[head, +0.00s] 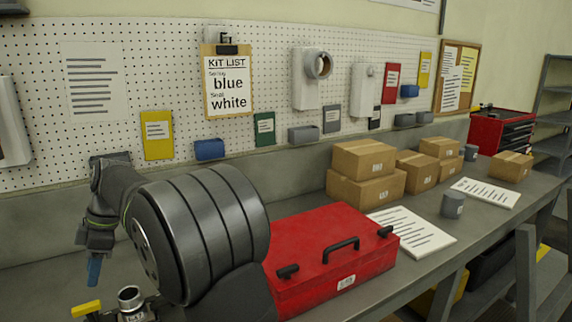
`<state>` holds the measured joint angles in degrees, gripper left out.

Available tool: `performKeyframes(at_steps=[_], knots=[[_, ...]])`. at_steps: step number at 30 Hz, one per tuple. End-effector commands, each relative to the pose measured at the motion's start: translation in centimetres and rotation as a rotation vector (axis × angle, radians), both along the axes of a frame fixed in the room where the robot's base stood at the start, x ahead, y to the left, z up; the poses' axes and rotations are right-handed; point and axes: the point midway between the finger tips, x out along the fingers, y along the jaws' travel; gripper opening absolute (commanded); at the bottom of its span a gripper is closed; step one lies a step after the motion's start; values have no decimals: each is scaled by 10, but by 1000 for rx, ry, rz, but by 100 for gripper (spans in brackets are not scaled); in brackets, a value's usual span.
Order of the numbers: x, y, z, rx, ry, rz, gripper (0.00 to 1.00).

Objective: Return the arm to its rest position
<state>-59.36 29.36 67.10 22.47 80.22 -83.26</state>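My gripper (94,268) hangs at the left, pointing down above the bench (440,242), beside the large dark joint of my own arm. A narrow blue piece shows at its lower end; I cannot tell whether it is a fingertip or something held. Whether the fingers are open or shut does not show. Below it, at the bottom left, are a metal cylindrical fitting (131,298) and a yellow piece (86,308), both partly cut off or hidden. My arm hides much of the bench there.
A red toolbox (330,250) lies just right of my arm. Several cardboard boxes (365,190), papers (412,230) and a grey cup (452,204) stand farther right. A pegboard (270,80) behind holds a kit list (227,88) reading blue spring, white seat.

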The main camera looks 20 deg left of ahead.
Motion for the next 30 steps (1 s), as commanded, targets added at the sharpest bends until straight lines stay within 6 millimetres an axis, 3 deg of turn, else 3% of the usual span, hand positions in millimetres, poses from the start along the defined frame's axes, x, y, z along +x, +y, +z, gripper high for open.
performKeyframes(at_steps=[12,30], knots=[[-26,21,-79,-4,2,1,38],[-29,18,-78,1,0,-477,38]])
